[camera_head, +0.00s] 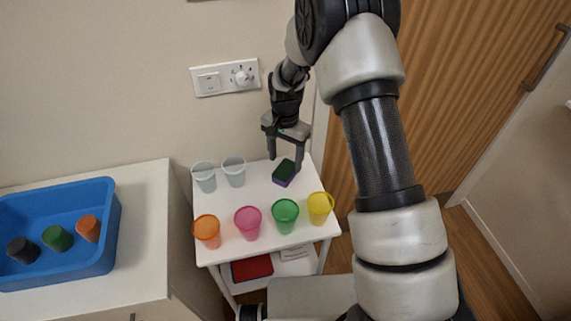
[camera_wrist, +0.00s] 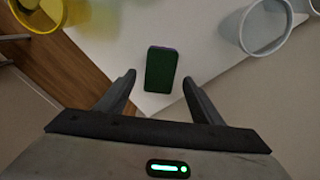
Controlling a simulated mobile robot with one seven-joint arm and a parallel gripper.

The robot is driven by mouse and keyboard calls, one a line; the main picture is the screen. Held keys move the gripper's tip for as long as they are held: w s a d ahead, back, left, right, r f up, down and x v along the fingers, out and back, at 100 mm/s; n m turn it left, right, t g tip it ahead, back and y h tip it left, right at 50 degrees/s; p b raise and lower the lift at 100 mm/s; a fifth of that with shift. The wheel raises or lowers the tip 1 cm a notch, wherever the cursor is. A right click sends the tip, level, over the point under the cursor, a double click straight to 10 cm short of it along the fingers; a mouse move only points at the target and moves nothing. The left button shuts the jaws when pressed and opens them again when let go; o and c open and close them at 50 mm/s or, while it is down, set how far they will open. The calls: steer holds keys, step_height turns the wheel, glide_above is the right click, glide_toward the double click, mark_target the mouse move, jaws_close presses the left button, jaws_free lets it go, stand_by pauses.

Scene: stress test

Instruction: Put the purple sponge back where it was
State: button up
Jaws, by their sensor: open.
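The purple sponge (camera_head: 284,172) has a dark green top and lies on the white cart top near its back right. In the wrist view the sponge (camera_wrist: 161,69) lies just ahead of the fingertips, its green face up with a thin purple edge showing. My gripper (camera_head: 286,158) is above and behind the sponge, fingers pointing down. In the wrist view my gripper (camera_wrist: 158,80) is open and empty, its two fingers spread to either side of the sponge's near end. I cannot tell the exact height between fingertips and sponge.
On the white cart (camera_head: 257,194) stand orange (camera_head: 207,231), pink (camera_head: 248,222), green (camera_head: 285,215) and yellow (camera_head: 320,207) cups along the front. Two clear cups (camera_head: 204,176) (camera_head: 234,170) stand at back left. A blue tray (camera_head: 107,255) sits on the left counter. The wall is close behind.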

step_height(320, 180, up, 9)
step_height(320, 180, up, 10)
steer(key=n+t, duration=0.1)
glide_above(286, 170)
steer(key=s+d, duration=0.3)
steer(key=s+d+r+n+t, duration=0.2)
steer(key=s+d+r, duration=0.1)
steer(key=s+r, duration=0.35)
steer(key=s+d+r+n+t, duration=0.1)
steer(key=s+d+r+n, duration=0.1)
steer(key=s, duration=0.7)
steer(key=s+d+r+n+t, duration=0.1)
steer(key=s+d+r, duration=0.2)
steer(key=s, duration=0.6)
steer(key=shift+r+n+t, duration=0.3)
steer(key=shift+r+n, duration=0.1)
steer(key=shift+r, duration=0.4)
steer(key=shift+s, duration=0.1)
